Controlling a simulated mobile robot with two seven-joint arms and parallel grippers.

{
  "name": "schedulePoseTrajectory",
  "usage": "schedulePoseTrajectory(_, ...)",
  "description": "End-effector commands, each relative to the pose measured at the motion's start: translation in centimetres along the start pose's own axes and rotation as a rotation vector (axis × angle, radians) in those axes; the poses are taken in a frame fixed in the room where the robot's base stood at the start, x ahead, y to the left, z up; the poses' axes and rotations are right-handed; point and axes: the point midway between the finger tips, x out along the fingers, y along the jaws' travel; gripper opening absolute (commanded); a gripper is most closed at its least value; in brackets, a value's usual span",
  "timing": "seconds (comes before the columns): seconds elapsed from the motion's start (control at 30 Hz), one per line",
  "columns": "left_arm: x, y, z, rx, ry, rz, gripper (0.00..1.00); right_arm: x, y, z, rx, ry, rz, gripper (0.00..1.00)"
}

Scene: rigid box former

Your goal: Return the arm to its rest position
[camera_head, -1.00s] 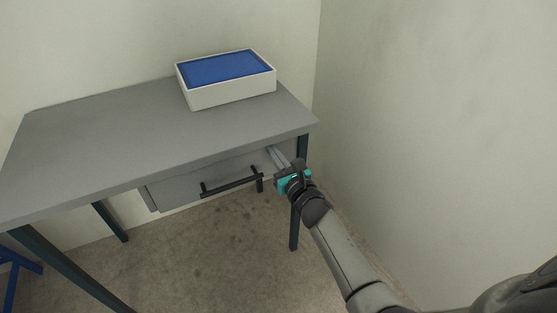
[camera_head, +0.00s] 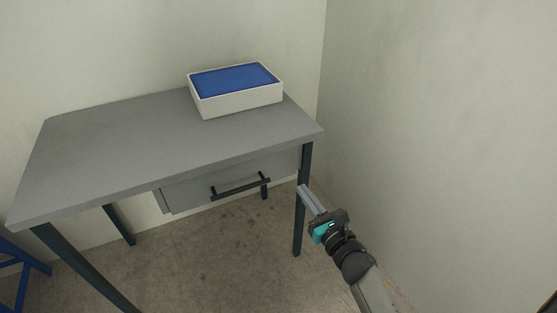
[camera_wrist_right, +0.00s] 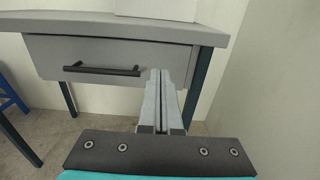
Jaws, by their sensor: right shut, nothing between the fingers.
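My right gripper (camera_head: 305,190) is shut and empty, beside the table's right front leg in the head view. In the right wrist view its fingers (camera_wrist_right: 159,76) lie together, in front of the drawer (camera_wrist_right: 110,58) at its right part. The drawer (camera_head: 235,180) is grey, under the table top, and looks shut. Its black bar handle (camera_head: 240,187) is to the left of the gripper and apart from it; it also shows in the right wrist view (camera_wrist_right: 102,70). My left gripper is not in view.
A grey table (camera_head: 150,150) with dark legs stands by the wall. A white box with a blue top (camera_head: 236,80) sits at its back right. A blue frame (camera_head: 22,270) is at the lower left. A wall (camera_head: 440,140) is on the right. The floor (camera_head: 220,260) before the drawer is clear.

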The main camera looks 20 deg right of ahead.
Motion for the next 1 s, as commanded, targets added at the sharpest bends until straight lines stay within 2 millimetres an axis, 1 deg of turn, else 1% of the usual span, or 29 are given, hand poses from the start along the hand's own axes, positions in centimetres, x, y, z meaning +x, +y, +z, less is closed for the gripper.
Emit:
schedulePoseTrajectory(0.17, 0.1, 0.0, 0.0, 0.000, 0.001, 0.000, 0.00, -0.1, 0.0, -0.2, 0.013, 0.005, -0.001, 0.00)
schedulePoseTrajectory(0.27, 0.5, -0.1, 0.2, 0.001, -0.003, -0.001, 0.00, -0.3, 0.1, -1.2, 0.101, 0.036, -0.010, 0.00)
schedulePoseTrajectory(0.37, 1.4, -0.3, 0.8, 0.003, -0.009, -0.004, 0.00, -0.9, 0.4, -3.6, 0.297, 0.105, -0.038, 0.00)
schedulePoseTrajectory(0.47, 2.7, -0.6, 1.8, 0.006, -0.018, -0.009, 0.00, -2.2, 0.8, -7.0, 0.569, 0.199, -0.098, 0.00)
schedulePoseTrajectory(0.5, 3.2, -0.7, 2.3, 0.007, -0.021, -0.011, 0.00, -2.9, 1.0, -8.4, 0.682, 0.237, -0.131, 0.00)
schedulePoseTrajectory(0.57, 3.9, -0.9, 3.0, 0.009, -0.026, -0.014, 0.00, -4.0, 1.2, -10.6, 0.849, 0.291, -0.190, 0.00)
schedulePoseTrajectory(0.6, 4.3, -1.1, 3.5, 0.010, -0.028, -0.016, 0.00, -4.9, 1.4, -12.0, 0.956, 0.326, -0.235, 0.00)
schedulePoseTrajectory(0.67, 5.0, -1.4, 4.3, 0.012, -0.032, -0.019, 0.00, -6.4, 1.8, -14.1, 1.114, 0.373, -0.311, 0.00)
schedulePoseTrajectory(0.7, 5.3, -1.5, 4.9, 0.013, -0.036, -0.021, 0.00, -7.5, 1.9, -15.5, 1.217, 0.401, -0.370, 0.00)
schedulePoseTrajectory(0.77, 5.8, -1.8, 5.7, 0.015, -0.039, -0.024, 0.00, -9.3, 2.3, -17.4, 1.366, 0.439, -0.465, 0.00)
schedulePoseTrajectory(0.8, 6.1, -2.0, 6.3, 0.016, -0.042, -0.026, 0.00, -10.6, 2.5, -18.7, 1.461, 0.458, -0.534, 0.00)
schedulePoseTrajectory(0.87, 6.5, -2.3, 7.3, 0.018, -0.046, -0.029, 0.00, -12.7, 2.8, -20.5, 1.596, 0.482, -0.648, 0.00)
schedulePoseTrajectory(0.9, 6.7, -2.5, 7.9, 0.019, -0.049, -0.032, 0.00, -14.2, 2.9, -21.6, 1.682, 0.491, -0.731, 0.00)
schedulePoseTrajectory(0.97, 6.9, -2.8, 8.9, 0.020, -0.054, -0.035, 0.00, -16.6, 3.2, -23.1, 1.804, 0.494, -0.864, 0.00)
schedulePoseTrajectory(1.0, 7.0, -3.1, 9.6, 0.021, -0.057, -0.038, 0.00, -18.3, 3.3, -24.1, 1.880, 0.489, -0.957, 0.00)
